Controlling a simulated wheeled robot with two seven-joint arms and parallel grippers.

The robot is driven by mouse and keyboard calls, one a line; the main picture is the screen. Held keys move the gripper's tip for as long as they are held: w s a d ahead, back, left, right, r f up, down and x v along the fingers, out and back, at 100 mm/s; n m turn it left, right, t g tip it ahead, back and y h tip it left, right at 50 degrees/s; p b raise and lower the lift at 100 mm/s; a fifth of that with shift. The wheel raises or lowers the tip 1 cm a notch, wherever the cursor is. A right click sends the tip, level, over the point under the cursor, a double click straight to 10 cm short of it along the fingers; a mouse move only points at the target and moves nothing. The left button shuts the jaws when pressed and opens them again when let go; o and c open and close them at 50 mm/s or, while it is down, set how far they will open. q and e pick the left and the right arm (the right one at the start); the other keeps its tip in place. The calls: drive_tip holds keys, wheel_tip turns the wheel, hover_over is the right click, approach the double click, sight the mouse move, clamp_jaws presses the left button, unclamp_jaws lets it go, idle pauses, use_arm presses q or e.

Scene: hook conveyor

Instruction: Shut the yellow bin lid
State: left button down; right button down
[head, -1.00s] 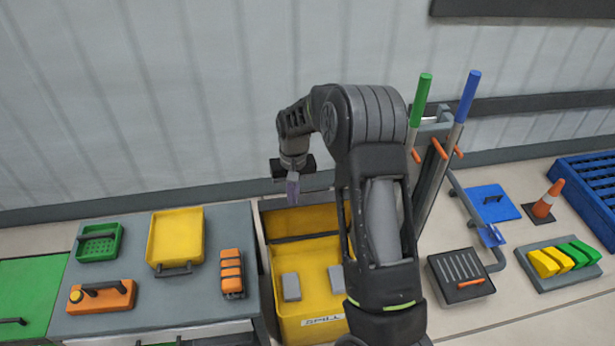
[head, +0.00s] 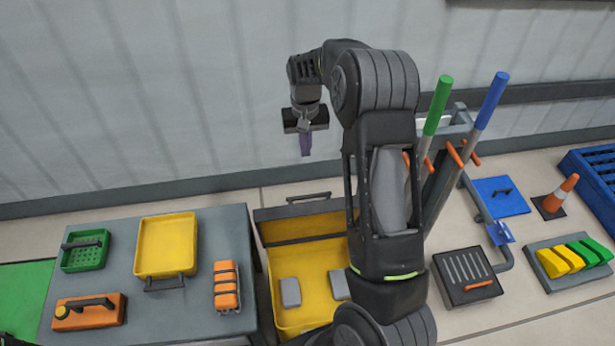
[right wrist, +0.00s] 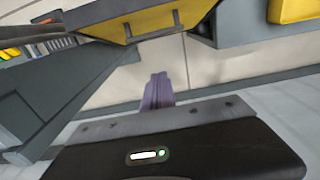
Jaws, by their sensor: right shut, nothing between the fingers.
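The yellow bin (head: 310,285) stands open on the floor in the middle of the head view, with grey blocks inside. Its lid (head: 300,226) is raised at the back, with a grey rim and a dark handle on its far edge. The lid's edge and handle also show at the top of the right wrist view (right wrist: 135,28). My right gripper (head: 306,147) is shut and empty, fingers pointing down, above and behind the lid's far edge, apart from it. My right arm hides the bin's right side. My left gripper is out of view.
A grey table on the left holds a yellow tray (head: 167,245), a green basket (head: 86,250) and orange items. A rack with a green-handled tool (head: 437,105) and a blue-handled tool (head: 491,100) stands right of my arm. The wall is close behind the bin.

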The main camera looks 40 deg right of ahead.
drive_tip(key=s+a+f+p, duration=0.1)
drive_tip(key=s+f, duration=0.2)
drive_tip(key=f, duration=0.8)
drive_tip(key=shift+a, duration=0.35)
drive_tip(key=shift+s+f, duration=0.1)
